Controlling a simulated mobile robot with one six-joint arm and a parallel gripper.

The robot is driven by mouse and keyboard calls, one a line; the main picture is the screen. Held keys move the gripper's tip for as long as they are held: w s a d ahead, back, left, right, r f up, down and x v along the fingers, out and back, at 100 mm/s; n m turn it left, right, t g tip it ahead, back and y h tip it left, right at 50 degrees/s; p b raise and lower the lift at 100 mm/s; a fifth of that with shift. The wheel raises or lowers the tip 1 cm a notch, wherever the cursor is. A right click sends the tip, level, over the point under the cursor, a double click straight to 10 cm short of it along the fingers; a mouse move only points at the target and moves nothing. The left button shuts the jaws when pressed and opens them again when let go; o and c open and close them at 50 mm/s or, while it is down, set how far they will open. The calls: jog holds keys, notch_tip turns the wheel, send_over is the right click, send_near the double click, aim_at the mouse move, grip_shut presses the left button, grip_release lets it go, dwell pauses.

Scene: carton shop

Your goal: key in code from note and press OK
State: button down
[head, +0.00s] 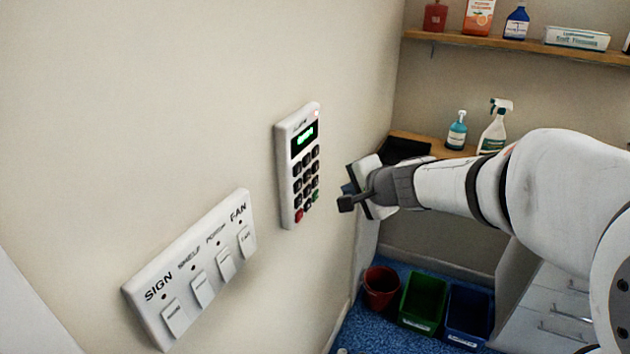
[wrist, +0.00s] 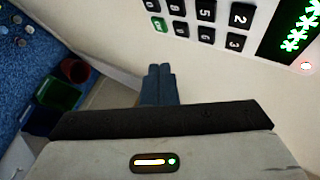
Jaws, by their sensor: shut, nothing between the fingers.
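The white keypad (head: 284,172) is on the wall left of my gripper (head: 347,196). Its dark keys are in rows, with a red key (head: 299,215) at the bottom left. The wrist view shows part of the keypad turned sideways, with digit keys and a green key (wrist: 159,25) at its lower corner. The lit display (wrist: 291,28) shows several green asterisks, and a small red light glows beside it. My gripper (wrist: 158,70) is shut and empty, its fingertips apart from the keypad in the head view. I see no code note in either view.
A white switch panel (head: 190,268) labelled SIGN, SHELF and FAN is on the wall at lower left. Shelves with bottles and boxes are behind my arm. Red (head: 381,287), green (head: 424,301) and blue (head: 467,312) bins stand on the blue floor.

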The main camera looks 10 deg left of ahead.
aim_at(316, 196)
jog(key=w+d+f+t+h+b, duration=0.4)
jog(key=d+f+h, duration=0.45)
jog(key=d, duration=0.55)
jog(key=s+a+n+t+y+b, duration=0.1)
jog(key=a+n+t+y+b, duration=0.2)
jog(key=a+n+y, duration=0.4)
jog(key=a+t+y, duration=0.1)
jog(key=a+y, duration=0.2)
jog(key=shift+s+r+y, duration=0.15)
jog(key=shift+s+y, duration=0.2)
jog(key=w+a, duration=0.3)
jog(key=a, duration=0.5)
jog(key=shift+a, duration=0.1)
jog(key=shift+a, duration=0.15)
dwell(0.9)
